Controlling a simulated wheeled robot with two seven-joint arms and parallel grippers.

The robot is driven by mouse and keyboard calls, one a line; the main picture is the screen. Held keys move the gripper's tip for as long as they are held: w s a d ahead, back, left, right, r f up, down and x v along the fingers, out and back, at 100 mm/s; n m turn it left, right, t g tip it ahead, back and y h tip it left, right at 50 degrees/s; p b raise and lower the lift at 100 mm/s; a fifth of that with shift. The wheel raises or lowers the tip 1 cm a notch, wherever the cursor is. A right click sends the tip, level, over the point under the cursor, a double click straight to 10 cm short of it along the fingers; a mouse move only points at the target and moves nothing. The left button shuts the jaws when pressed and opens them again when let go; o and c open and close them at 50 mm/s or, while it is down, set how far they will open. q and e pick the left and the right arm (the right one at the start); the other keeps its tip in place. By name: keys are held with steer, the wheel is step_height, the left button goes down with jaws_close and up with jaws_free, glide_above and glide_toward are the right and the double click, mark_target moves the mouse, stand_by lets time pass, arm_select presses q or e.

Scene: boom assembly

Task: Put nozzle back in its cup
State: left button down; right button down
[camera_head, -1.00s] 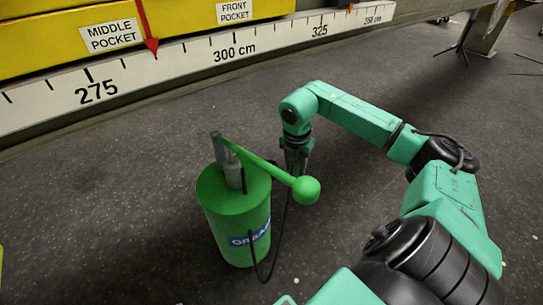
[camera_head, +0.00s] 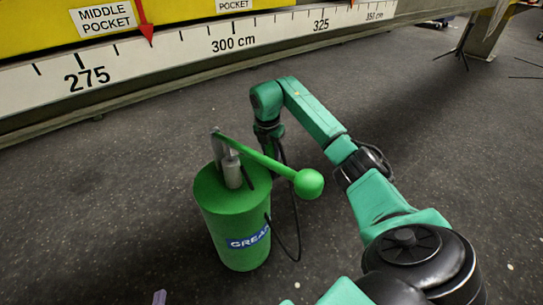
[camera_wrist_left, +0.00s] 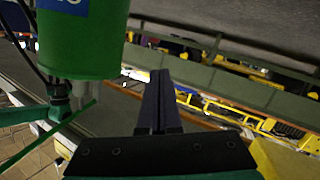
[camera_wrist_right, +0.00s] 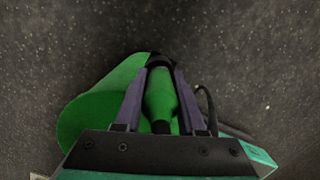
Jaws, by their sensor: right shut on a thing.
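The green grease pump (camera_head: 232,215) stands upright on the floor in the head view, with a grey pump column and a lever ending in a green ball (camera_head: 309,183). My right gripper (camera_wrist_right: 160,68) points down just behind the lever; its fingertips are mostly hidden in the head view. In the right wrist view it is shut on a green, bottle-shaped nozzle (camera_wrist_right: 160,98) with a dark end. The black hose (camera_head: 297,225) loops from the pump towards this gripper. I cannot clearly make out the cup. My left gripper (camera_wrist_left: 158,78) is shut and empty; its tip shows low in the head view.
A long measuring rail (camera_head: 180,55) with yellow panels above it runs along the back. A stand with thin legs (camera_head: 465,45) is at the far right. The dark floor around the pump is mostly clear. The pump also shows upside down in the left wrist view (camera_wrist_left: 85,40).

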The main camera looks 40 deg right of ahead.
arm_select(q)
steer(key=shift+s+f, duration=0.3)
steer(key=shift+s, duration=0.05)
arm_select(e)
steer(key=shift+f, duration=0.4)
steer(key=shift+f, duration=0.1)
arm_select(q)
steer(key=shift+s+f, duration=0.2)
steer(key=shift+f, duration=0.15)
arm_select(e)
steer(key=c, duration=0.5)
jaws_free()
